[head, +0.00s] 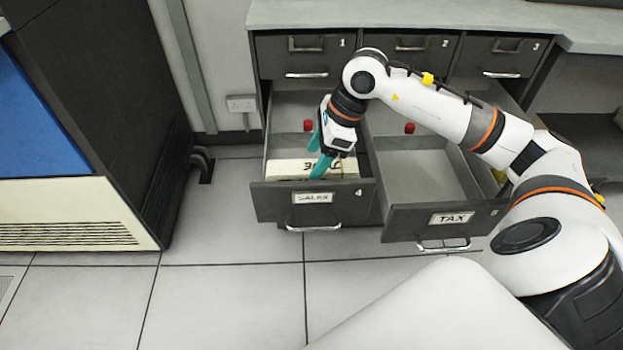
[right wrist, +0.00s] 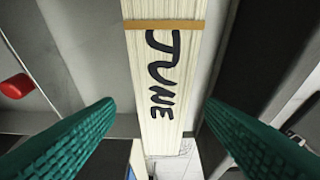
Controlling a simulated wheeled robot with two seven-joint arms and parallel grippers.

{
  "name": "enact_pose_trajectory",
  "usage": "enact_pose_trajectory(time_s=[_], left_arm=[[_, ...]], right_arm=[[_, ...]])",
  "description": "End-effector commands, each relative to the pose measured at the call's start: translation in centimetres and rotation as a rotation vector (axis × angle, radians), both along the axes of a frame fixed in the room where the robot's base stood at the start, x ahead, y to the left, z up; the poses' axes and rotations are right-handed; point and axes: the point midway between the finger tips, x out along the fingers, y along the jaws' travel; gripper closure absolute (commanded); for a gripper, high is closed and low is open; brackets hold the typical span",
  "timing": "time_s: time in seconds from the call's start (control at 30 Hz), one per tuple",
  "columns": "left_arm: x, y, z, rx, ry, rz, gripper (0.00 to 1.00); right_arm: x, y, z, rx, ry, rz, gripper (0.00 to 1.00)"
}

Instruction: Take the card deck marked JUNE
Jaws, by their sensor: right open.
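The card deck marked JUNE (head: 285,168) is a long cream block of cards lying in the open drawer labelled SALES (head: 268,203). Its hand-drawn black lettering shows upside down in the head view and is partly covered by my gripper. In the right wrist view the JUNE deck (right wrist: 160,75) runs between the fingers, with a tan band across it. My right gripper (head: 318,155) is over the deck, its teal fingers open. In the right wrist view the right gripper (right wrist: 160,108) has a finger on each side of the deck, with gaps visible. My left gripper is not in view.
An open drawer labelled TAX (head: 420,170) stands to the right and looks mostly empty. Shut drawers 1 (head: 306,55), 2 (head: 412,55) and 3 (head: 507,55) are above. Red knobs (head: 308,125) show inside the open drawers. A dark cabinet (head: 105,100) stands at left. The front floor is clear.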

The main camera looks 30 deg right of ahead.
Motion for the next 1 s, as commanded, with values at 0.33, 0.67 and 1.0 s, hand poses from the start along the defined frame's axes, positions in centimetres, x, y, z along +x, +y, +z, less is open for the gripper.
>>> enact_pose_trajectory(time_s=[0.33, 0.67, 1.0], left_arm=[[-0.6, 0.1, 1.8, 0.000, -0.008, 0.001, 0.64], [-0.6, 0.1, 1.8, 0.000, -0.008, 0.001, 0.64], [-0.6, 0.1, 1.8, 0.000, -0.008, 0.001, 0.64]], right_arm=[[0.5, 1.2, -3.2, 0.000, 0.001, 0.000, 0.36], [0.5, 1.2, -3.2, 0.001, 0.000, 0.000, 0.64], [0.5, 1.2, -3.0, 0.001, -0.003, 0.000, 1.00]])
